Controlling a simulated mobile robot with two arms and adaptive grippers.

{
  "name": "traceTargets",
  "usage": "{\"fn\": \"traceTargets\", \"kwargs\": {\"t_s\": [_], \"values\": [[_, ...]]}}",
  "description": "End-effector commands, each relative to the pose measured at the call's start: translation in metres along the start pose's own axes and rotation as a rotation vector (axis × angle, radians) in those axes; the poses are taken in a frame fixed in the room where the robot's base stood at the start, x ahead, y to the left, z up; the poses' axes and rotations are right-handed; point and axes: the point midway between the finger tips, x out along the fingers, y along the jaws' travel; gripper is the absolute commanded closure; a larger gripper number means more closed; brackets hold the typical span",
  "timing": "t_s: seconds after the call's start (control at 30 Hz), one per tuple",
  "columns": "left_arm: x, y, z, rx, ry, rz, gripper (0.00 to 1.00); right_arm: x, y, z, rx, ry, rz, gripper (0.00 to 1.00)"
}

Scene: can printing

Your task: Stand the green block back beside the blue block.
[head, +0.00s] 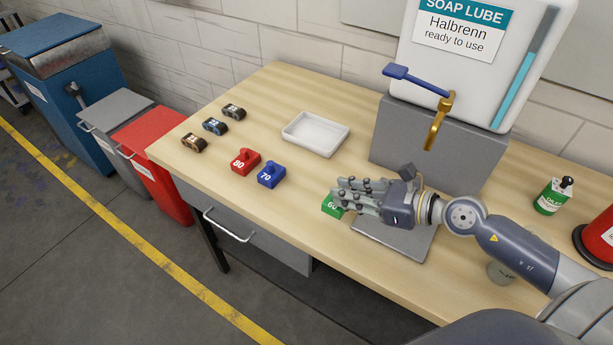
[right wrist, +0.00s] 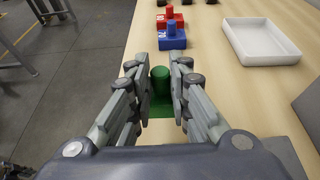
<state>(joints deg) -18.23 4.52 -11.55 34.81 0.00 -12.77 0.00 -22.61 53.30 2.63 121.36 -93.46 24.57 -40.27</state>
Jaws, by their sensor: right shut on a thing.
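The green block (head: 331,207), with a "60"-like marking partly covered, is at my right gripper (head: 350,192), left of a grey plate. In the right wrist view my right gripper (right wrist: 160,82) is shut on the round knob of the green block (right wrist: 160,104). I cannot tell whether the block touches the table. The blue block (head: 271,175), marked 70, stands on the table to the left, and also shows ahead in the right wrist view (right wrist: 171,40). The red block (head: 245,162), marked 80, stands just left of it. My left gripper is not in view.
A white tray (head: 316,146) lies behind the blocks. Several small dark items (head: 214,126) stand at the table's left end. The grey plate (head: 410,250) lies under my right arm. A soap container (head: 480,60) sits on a grey stand. Table between green and blue blocks is clear.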

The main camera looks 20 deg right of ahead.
Motion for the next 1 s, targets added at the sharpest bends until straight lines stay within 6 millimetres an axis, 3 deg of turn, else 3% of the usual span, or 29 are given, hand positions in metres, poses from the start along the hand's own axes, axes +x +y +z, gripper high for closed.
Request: {"fn": "traceTargets", "kwargs": {"t_s": [0.3, 0.6, 0.9, 1.0], "values": [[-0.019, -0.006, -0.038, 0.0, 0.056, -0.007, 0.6, 0.044, -0.011, 0.017, 0.001, -0.005, 0.001, 1.0], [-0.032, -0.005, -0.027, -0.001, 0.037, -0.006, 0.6, 0.093, -0.022, 0.028, -0.001, -0.003, 0.002, 1.0], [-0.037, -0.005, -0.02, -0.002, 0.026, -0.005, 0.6, 0.117, -0.028, 0.033, -0.001, -0.002, 0.002, 1.0], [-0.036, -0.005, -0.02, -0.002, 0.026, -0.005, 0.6, 0.121, -0.027, 0.012, 0.004, 0.002, 0.002, 1.0]]}}
